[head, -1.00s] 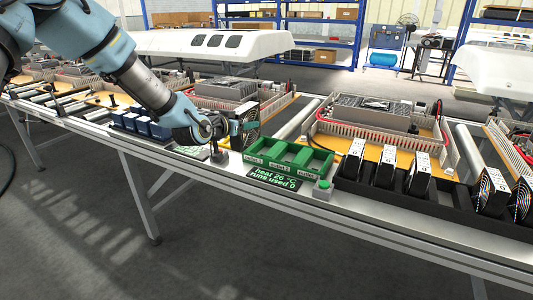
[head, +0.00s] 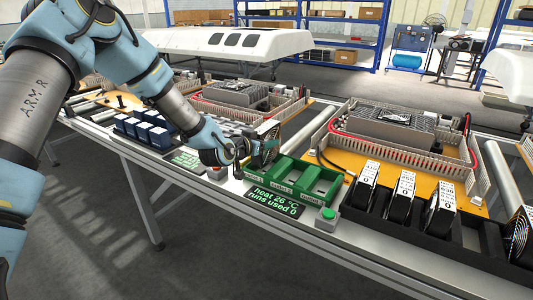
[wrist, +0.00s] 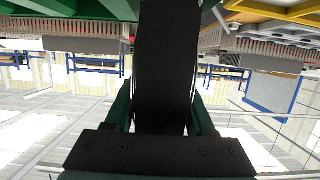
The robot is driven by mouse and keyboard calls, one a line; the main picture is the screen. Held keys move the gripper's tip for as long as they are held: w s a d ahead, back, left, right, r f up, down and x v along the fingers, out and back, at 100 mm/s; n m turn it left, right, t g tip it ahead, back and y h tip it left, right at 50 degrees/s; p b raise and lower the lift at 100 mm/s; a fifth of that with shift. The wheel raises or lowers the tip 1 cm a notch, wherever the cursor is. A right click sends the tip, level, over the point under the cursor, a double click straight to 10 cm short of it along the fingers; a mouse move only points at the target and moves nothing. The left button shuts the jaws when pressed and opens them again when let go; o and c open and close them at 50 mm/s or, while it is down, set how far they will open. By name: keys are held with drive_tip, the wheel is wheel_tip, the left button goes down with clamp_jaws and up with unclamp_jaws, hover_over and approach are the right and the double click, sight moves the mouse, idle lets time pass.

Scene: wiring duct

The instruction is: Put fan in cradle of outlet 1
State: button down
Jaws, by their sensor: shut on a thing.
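My gripper (head: 243,157) is shut on a fan (head: 266,141), a dark square-framed unit held upright. In the wrist view the fan (wrist: 165,65) appears edge-on as a black slab between my fingers. The green cradle tray (head: 328,196) has three bays, labelled outlet 1, outlet 2 and outlet 3 from left to right. The fan is just beyond the left end of the tray, near the outlet 1 bay (head: 262,172). Part of the tray shows at the upper left of the wrist view (wrist: 60,30). I cannot tell whether the fan touches the tray.
A black display (head: 274,203) reads heat 26 °C, runs used 0. A green button (head: 328,214) stands on a grey box beside it. Several fans (head: 402,197) stand in a black rack at right. Blue blocks (head: 144,130) lie at left. A ducted panel (head: 400,135) lies behind.

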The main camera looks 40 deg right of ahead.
drive_tip(key=shift+f+p, duration=0.5)
drive_tip(key=shift+f, duration=1.7)
drive_tip(key=shift+f, duration=0.1)
drive_tip(key=shift+c, duration=1.2)
unclamp_jaws()
drive_tip(key=shift+a, duration=0.1)
drive_tip(key=b+v, duration=0.2)
drive_tip(key=v, duration=1)
drive_tip(key=shift+b, duration=0.35)
drive_tip(key=shift+w, duration=0.1)
